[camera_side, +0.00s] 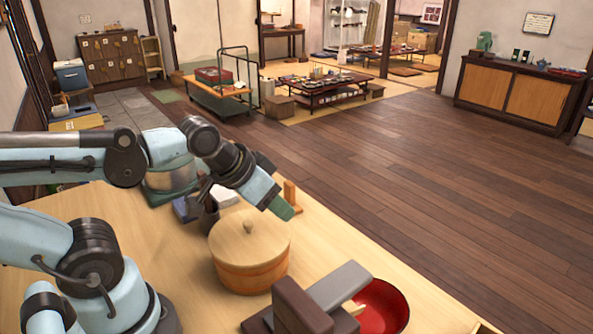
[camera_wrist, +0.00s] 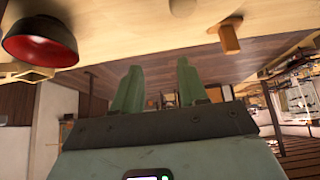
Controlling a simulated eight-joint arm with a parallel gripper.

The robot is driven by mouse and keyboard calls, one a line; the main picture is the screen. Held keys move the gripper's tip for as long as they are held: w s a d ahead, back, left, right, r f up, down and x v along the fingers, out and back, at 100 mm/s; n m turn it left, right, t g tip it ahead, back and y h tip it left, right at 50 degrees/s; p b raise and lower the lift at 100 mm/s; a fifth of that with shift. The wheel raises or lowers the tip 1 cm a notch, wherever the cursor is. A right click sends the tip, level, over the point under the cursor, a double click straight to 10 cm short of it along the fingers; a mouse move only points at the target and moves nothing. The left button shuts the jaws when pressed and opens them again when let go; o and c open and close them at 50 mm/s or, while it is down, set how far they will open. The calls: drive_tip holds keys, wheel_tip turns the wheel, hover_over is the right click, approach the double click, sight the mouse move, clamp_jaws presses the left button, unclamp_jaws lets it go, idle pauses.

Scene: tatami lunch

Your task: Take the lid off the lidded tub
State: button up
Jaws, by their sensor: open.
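The lidded tub (camera_side: 250,278) is a round light-wood tub standing on the table in the side view. My gripper (camera_side: 284,209) is above the table, just beyond the lid's far right edge in the picture, apart from the knob. In the wrist view my gripper (camera_wrist: 158,82) shows two green fingers spread apart with nothing between them. The tub is not clearly seen in the wrist view; a brown rounded thing at the top edge is cut off.
A wooden upright piece (camera_side: 290,192) stands behind my gripper.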

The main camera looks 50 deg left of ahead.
sight(248, 221)
drive_tip(key=shift+o, duration=0.9)
drive_tip(key=n, duration=0.1)
drive_tip(key=r+n, duration=0.1)
drive_tip(key=n, duration=0.1)
drive_tip(key=n+g, duration=0.1)
drive_tip(key=shift+s+a+r+n, duration=0.1)
drive_tip(key=shift+a+r+n, duration=0.05)
drive_tip(key=shift+a+n, duration=0.2)
drive_tip(key=n, duration=0.1)
drive_tip(key=r+n+g, duration=0.1)
drive_tip(key=n, duration=0.2)
drive_tip(key=shift+s+a+r+n+g, duration=0.2)
drive_tip(key=shift+s+a+n+g, duration=0.05)
drive_tip(key=shift+a+g, duration=0.05)
wheel_tip(248, 221, up, 6)
drive_tip(key=s+a+n+g, duration=0.25)
drive_tip(key=n+g, duration=0.25)
drive_tip(key=n, duration=1.3)
drive_tip(key=shift+s+d+f, duration=0.1)
drive_tip(key=shift+d+f, duration=0.05)
drive_tip(key=shift+f, duration=1.8)
drive_tip(key=shift+s+d+f, duration=0.1)
drive_tip(key=shift+s+f, duration=0.05)
drive_tip(key=shift+f, duration=1.8)
drive_tip(key=shift+s+d+f, duration=0.1)
drive_tip(key=shift+d+f, duration=0.05)
drive_tip(key=shift+f, duration=1.8)
clamp_jaws()
